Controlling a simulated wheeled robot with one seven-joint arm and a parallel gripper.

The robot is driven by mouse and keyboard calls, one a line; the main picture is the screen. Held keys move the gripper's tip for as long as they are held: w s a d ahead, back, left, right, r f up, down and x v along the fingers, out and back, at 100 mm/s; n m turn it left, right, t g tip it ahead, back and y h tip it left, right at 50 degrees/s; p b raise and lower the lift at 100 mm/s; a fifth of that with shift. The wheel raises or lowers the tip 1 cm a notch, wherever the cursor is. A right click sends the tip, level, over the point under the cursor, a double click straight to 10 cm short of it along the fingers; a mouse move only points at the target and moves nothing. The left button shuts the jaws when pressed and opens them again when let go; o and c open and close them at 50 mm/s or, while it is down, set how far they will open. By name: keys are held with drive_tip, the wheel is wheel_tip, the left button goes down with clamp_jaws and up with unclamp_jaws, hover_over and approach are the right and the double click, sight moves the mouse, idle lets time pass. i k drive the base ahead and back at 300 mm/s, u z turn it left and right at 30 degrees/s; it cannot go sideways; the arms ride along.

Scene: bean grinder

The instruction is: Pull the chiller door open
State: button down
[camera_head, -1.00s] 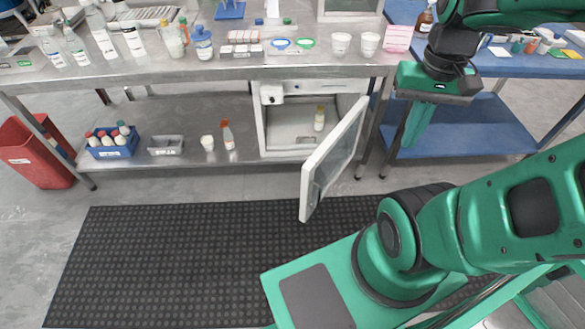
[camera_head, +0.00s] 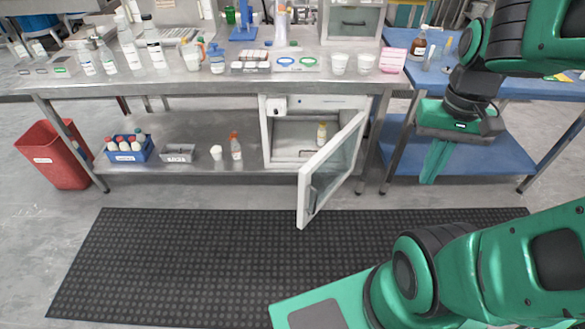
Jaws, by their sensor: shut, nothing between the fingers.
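The chiller (camera_head: 266,140) is a white box on the lower shelf under the steel bench. Its chiller door (camera_head: 332,170) is hinged on the right and stands wide open, swung out past the shelf's front edge. A dark handle (camera_head: 311,199) shows near the door's free edge. Inside, a small bottle with a yellow cap (camera_head: 321,134) stands toward the right. My gripper (camera_head: 433,166) hangs to the right of the door, pointing down in front of the blue table. Its green fingers are together and empty, clear of the door.
The steel bench (camera_head: 190,82) carries bottles, cups and petri dishes. On its lower shelf are a blue rack (camera_head: 128,149), a grey tray (camera_head: 179,153) and a bottle (camera_head: 235,147). A red bin (camera_head: 57,155) stands at left.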

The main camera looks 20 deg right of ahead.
sight(356, 126)
drive_tip(key=z, duration=0.1)
drive_tip(key=i, duration=0.9)
drive_tip(key=u, duration=0.05)
